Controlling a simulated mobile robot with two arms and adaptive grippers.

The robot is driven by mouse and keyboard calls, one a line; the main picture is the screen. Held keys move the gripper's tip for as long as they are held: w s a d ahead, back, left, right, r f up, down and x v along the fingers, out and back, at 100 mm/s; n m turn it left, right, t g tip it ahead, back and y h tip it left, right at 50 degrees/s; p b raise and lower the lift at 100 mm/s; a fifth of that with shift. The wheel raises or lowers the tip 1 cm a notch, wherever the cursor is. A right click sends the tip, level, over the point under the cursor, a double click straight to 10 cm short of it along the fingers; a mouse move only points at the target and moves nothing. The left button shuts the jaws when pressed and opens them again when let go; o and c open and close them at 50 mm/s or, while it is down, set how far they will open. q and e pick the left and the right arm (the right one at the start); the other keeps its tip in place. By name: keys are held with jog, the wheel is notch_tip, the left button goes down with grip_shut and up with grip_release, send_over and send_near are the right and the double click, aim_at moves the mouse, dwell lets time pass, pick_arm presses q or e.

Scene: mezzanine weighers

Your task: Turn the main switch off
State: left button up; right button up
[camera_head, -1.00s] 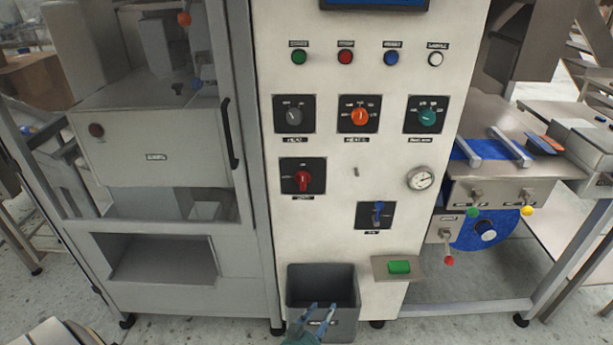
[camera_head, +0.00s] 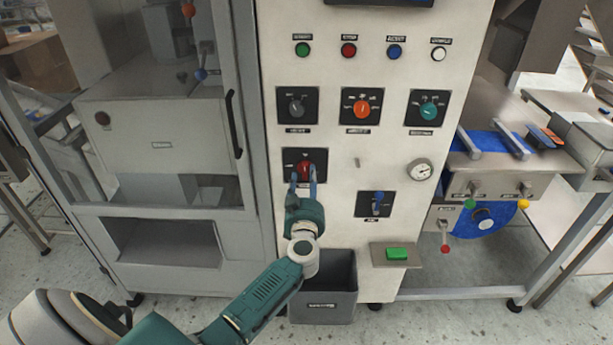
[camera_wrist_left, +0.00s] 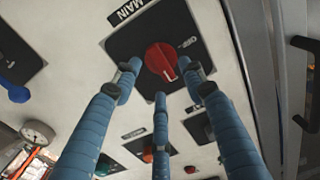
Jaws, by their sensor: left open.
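The main switch is a red rotary knob (camera_head: 304,168) on a black square plate, on the white control panel (camera_head: 345,225). In the left wrist view the red knob (camera_wrist_left: 161,61) shows a white pointer line, with a "MAIN" label (camera_wrist_left: 128,9) and "OFF" lettering on its plate. My left gripper (camera_head: 303,182) is open in front of the knob. In the left wrist view its blue fingers (camera_wrist_left: 160,85) are spread around the knob's near side; I cannot tell if they touch it. My right gripper is not in view.
Neighbouring controls are a grey knob (camera_head: 296,108), an orange knob (camera_head: 362,109), a teal knob (camera_head: 428,110) and a blue switch (camera_head: 377,203). A pressure gauge (camera_head: 420,171) is to the right. A grey bin (camera_head: 322,305) and a green button (camera_head: 397,253) sit below.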

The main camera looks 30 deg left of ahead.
aim_at(305, 170)
pick_arm(q)
jog(key=x, duration=0.2)
jog(key=shift+w+a, duration=0.1)
jog(key=shift+w, duration=0.2)
grip_shut()
